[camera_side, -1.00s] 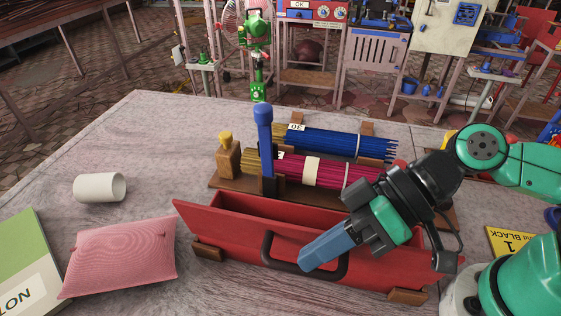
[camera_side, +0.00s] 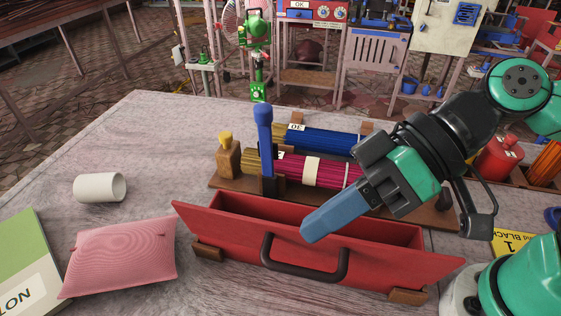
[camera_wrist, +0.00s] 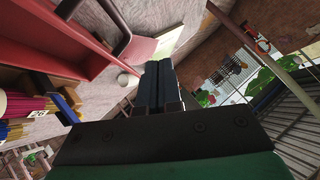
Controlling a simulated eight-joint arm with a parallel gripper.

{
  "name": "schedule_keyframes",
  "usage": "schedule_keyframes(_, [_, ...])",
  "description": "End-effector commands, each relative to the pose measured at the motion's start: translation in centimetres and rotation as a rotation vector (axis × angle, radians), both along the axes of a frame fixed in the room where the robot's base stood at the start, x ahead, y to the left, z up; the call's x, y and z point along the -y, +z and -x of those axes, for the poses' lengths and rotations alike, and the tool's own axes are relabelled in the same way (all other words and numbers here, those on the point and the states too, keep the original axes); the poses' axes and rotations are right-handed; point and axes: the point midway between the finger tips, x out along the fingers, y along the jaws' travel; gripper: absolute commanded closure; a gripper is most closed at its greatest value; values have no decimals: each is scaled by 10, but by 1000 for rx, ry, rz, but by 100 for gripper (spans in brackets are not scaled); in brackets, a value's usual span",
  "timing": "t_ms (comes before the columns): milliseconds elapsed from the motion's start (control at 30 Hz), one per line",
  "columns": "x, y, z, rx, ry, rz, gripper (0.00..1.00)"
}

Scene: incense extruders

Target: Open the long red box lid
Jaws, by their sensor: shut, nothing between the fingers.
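The long red box (camera_side: 300,205) stands on the table with its top open. Its red lid (camera_side: 215,225) hangs down over the front side, with a dark handle (camera_side: 305,277) on its outer face. The red box also shows at the upper left of the wrist view (camera_wrist: 85,35). My gripper (camera_side: 308,232) is shut and empty. Its blue fingers are above the front edge of the box, a little above the handle and apart from it. In the wrist view my fingers (camera_wrist: 158,68) are pressed together.
Behind the box, a wooden rack holds blue sticks (camera_side: 325,138) and magenta sticks (camera_side: 290,168), with a blue upright post (camera_side: 264,140) in front. A pink pillow (camera_side: 122,257), a white cup (camera_side: 100,187) and a green book (camera_side: 25,260) lie to the left. The back left table is clear.

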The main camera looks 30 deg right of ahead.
Motion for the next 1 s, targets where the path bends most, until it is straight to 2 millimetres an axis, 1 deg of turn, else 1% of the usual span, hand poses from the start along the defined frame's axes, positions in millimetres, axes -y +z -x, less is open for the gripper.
schedule_keyframes(33, [0, 10, 0, 0, 0, 0, 100])
schedule_keyframes(167, [0, 37, 0, 0, 0, 0, 100])
schedule_keyframes(400, [0, 94, 0, 0, 0, 0, 100])
schedule_keyframes(500, [0, 115, 0, 0, 0, 0, 100])
schedule_keyframes(600, [0, 130, 0, 0, 0, 0, 100])
schedule_keyframes(700, [0, 139, 0, 0, -1, 1, 100])
schedule_keyframes(767, [2, 139, -3, 3, -10, 9, 100])
schedule_keyframes(833, [8, 128, -14, 10, -50, 40, 100])
schedule_keyframes(867, [14, 120, -22, 16, -78, 64, 100])
schedule_keyframes(967, [44, 80, -54, 39, -215, 178, 100])
schedule_keyframes(1000, [62, 61, -67, 49, -281, 234, 100])
